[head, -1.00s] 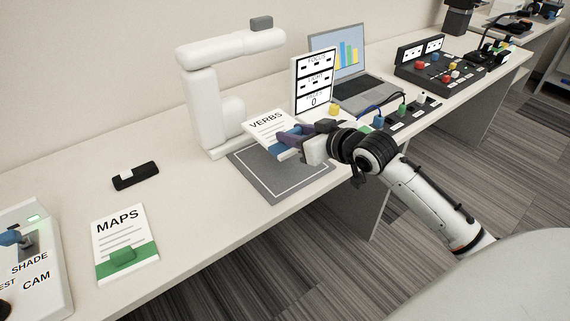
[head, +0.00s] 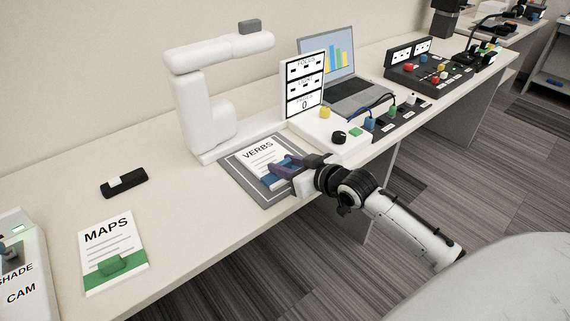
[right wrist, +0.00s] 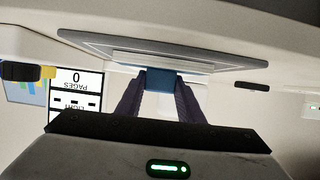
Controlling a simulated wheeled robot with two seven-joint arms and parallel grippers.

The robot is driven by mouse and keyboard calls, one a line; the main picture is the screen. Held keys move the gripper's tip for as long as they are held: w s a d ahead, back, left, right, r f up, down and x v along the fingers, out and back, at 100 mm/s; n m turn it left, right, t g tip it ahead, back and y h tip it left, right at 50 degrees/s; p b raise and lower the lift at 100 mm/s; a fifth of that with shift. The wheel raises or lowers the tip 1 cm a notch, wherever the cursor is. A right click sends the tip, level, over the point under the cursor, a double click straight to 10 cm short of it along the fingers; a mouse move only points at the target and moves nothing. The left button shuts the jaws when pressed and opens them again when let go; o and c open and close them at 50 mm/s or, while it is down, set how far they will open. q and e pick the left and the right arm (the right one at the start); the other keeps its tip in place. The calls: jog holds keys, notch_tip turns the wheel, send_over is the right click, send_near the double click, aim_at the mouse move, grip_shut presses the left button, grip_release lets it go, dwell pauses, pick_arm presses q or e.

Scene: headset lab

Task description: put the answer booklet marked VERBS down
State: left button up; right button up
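The answer booklet marked VERBS (head: 260,152) is white with a blue lower band. In the head view it lies flat over the grey mat (head: 250,188) beneath the white overhead camera stand. My right gripper (head: 280,173) is at the booklet's front right, its purple fingers shut on the blue tab. In the right wrist view, which is upside down, the blue tab (right wrist: 160,82) sits between the fingers and the booklet is at or very close to the mat; I cannot tell if it fully touches. The fingers hide part of the blue band. My left gripper is not in view.
The white camera stand (head: 205,120) rises behind the mat. A panel with a PAGES readout of 0 (head: 304,85), a knob box (head: 325,130) and a laptop (head: 350,90) stand to the right. A MAPS booklet (head: 113,250) and a black device (head: 124,183) lie left.

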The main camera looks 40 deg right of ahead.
jog(key=o, duration=0.4)
jog(key=shift+o, duration=0.2)
jog(key=shift+s+r, duration=0.15)
jog(key=shift+r, duration=0.05)
jog(key=a+p+v, duration=0.1)
jog(key=p+v, duration=0.1)
jog(key=v, duration=0.9)
jog(key=s+a+f+g, duration=0.2)
jog(key=s+a+f, duration=0.6)
jog(key=f, duration=0.3)
jog(key=s+a+f+n+g+y, duration=0.1)
jog(key=s+a+f+g, duration=0.2)
jog(key=s+a+f, duration=0.6)
notch_tip(320, 180, down, 4)
jog(key=shift+s+a+r+y, duration=0.2)
jog(key=shift+a+y, duration=0.1)
jog(key=shift+a, duration=0.8)
